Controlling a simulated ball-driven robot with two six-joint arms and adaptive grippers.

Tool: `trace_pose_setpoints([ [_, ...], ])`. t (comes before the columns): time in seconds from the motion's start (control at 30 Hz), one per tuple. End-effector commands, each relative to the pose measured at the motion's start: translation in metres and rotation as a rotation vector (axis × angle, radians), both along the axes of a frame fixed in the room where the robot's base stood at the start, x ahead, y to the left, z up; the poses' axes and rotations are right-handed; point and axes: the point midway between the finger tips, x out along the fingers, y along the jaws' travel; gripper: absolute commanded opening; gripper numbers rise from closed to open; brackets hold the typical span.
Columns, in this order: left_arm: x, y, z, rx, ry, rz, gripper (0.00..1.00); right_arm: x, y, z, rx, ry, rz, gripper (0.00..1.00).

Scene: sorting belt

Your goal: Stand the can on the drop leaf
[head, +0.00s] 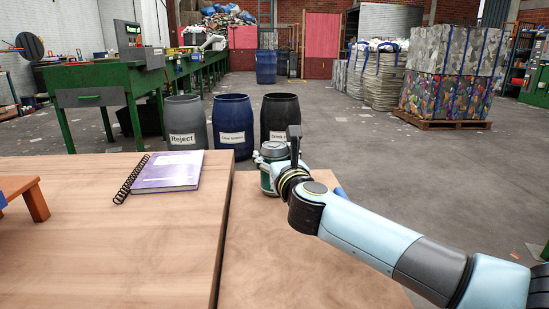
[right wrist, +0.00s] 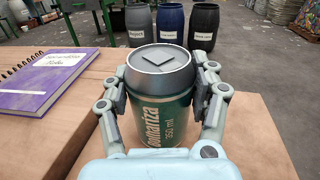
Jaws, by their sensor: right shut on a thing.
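The can (head: 269,172) is green with a grey lid, and it stands upright at the far end of the drop leaf (head: 262,255). In the right wrist view the can (right wrist: 165,105) fills the middle, its label partly readable. My right gripper (head: 283,158) is shut on the can, with one finger on each side of it in the right wrist view (right wrist: 166,76). The can's base is mostly hidden, so I cannot tell whether it touches the leaf. My left gripper is not in view.
A purple spiral notebook (head: 170,172) lies on the main tabletop (head: 120,245), left of the leaf. Labelled grey (head: 185,120), blue (head: 233,120) and black barrels (head: 280,115) stand beyond the table.

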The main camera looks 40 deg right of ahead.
Motion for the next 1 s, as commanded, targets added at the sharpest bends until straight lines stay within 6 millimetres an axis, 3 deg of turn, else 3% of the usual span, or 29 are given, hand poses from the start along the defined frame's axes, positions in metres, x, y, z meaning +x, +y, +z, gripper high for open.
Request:
trace_pose_setpoints([
  [0.03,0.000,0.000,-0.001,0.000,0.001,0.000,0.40,0.000,0.000,-0.002,0.000,0.001,0.000,0.63],
  [0.2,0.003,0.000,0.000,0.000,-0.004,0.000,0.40,0.000,0.000,-0.001,0.000,0.001,0.000,0.84],
  [0.53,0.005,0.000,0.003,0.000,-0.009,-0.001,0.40,0.000,0.000,0.004,0.000,0.000,0.000,0.84],
  [0.67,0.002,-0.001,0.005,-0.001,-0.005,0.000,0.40,-0.017,0.009,0.002,0.002,0.002,0.000,0.84],
  [1.0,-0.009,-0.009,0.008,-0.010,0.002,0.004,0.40,-0.083,0.045,0.001,0.003,0.002,-0.001,0.84],
])
